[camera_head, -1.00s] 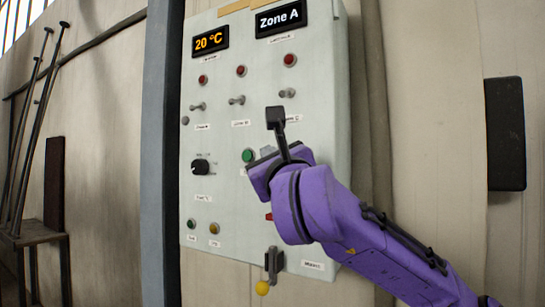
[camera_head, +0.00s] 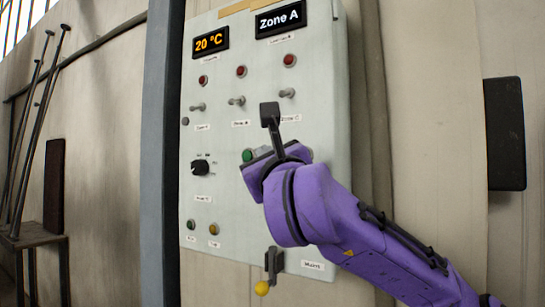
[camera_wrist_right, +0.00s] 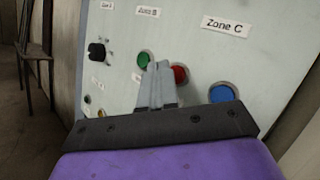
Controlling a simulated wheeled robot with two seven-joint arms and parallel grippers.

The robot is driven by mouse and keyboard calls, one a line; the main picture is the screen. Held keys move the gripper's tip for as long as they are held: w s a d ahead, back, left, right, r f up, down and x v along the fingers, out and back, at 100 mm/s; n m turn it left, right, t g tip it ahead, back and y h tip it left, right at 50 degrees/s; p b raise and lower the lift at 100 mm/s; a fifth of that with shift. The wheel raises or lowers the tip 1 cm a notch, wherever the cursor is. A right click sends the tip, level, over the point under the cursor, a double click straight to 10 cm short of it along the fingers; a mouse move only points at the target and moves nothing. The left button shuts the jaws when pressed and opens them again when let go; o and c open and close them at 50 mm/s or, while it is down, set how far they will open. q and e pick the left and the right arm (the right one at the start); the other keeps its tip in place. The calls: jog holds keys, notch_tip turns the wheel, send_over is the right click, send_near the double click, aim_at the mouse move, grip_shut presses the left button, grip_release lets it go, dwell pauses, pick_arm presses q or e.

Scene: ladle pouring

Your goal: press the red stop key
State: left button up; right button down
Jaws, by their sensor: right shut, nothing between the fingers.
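The red key (camera_wrist_right: 180,74) is a round button on the panel, between a green button (camera_wrist_right: 145,60) and a blue button (camera_wrist_right: 222,93) in the right wrist view. In the head view my right gripper and arm hide the red key; the green button (camera_head: 247,155) shows just left of the gripper. My right gripper (camera_wrist_right: 158,70) is shut and empty. Its fingertips point at the panel and appear between the green and red buttons, overlapping the red key's left edge. I cannot tell whether they touch it. My left gripper is in neither view.
The pale panel (camera_head: 225,120) carries several red lamps, toggle switches, a black knob (camera_head: 200,168) and a lever with a yellow ball (camera_head: 262,288). A grey post (camera_head: 158,150) stands on its left. A dark plate (camera_head: 505,133) hangs on the right wall.

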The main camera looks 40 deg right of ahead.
jog(key=shift+s+a+b, duration=0.2)
jog(key=shift+s+a, duration=0.1)
jog(key=shift+a, duration=0.45)
jog(key=shift+s+a+b, duration=0.15)
jog(key=shift+s+a, duration=0.2)
jog(key=shift+a, duration=0.45)
jog(key=shift+s+a+b, duration=0.2)
jog(key=shift+s+a, duration=0.1)
jog(key=shift+a, duration=0.45)
